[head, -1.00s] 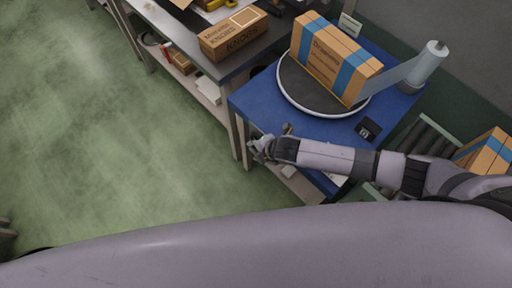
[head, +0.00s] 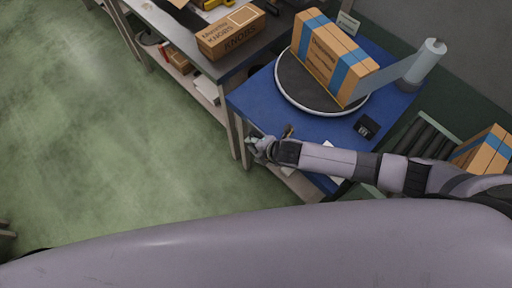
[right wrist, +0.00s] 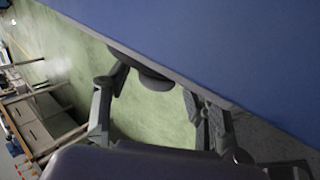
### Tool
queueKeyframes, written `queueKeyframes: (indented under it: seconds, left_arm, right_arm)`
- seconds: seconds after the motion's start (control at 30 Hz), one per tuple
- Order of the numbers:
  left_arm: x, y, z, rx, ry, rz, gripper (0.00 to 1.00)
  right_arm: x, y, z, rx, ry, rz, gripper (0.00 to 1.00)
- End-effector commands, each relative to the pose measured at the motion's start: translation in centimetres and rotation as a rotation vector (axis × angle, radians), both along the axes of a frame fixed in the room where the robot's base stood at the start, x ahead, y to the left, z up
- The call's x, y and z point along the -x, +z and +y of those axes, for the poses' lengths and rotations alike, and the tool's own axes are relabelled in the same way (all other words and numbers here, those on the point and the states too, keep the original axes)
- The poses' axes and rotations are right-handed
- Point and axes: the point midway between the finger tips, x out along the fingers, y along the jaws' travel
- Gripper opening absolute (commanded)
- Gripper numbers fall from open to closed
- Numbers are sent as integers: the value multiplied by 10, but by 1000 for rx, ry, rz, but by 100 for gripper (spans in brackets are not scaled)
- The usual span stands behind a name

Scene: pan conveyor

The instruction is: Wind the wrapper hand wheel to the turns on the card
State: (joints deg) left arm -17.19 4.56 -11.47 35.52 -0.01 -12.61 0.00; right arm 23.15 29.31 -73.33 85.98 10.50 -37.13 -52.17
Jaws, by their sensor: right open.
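The blue wrapper table (head: 262,92) carries a dark round turntable with a pale rim (head: 290,98). A brown carton with blue bands (head: 334,58) stands on it, and pale film runs from it to an upright roll (head: 428,62). My right gripper (head: 254,147) is open at the table's front edge. In the right wrist view its spread fingers (right wrist: 155,110) have a dark rounded part (right wrist: 152,78), perhaps the hand wheel, between and beyond them, under the blue edge. Contact cannot be told. A small placard (head: 347,23) stands behind the carton, its writing unreadable. My left gripper is out of view.
A small black device (head: 366,127) sits on the blue table near my right forearm. A metal bench (head: 228,66) with a KNOBS carton (head: 232,34) adjoins on the left. A roller conveyor (head: 428,137) lies right. Green floor (head: 110,130) is open at left.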

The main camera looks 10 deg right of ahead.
Motion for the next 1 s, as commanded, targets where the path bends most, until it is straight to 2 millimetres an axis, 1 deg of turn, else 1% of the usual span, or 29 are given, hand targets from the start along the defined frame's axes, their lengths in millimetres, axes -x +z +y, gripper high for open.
queueKeyframes:
  seconds: [0.27,0.43,0.57,0.8,1.0]
  left_arm:
    - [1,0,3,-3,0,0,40]
    - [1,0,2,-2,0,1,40]
    - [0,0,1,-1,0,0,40]
    - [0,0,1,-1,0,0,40]
    - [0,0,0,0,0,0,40]
  right_arm:
    - [0,1,0,-2,1,-1,52]
    - [6,11,-5,-1,0,-1,52]
    - [16,29,-12,-2,1,-2,52]
    - [38,66,-28,-1,1,0,52]
    - [51,89,-38,1,0,-2,52]
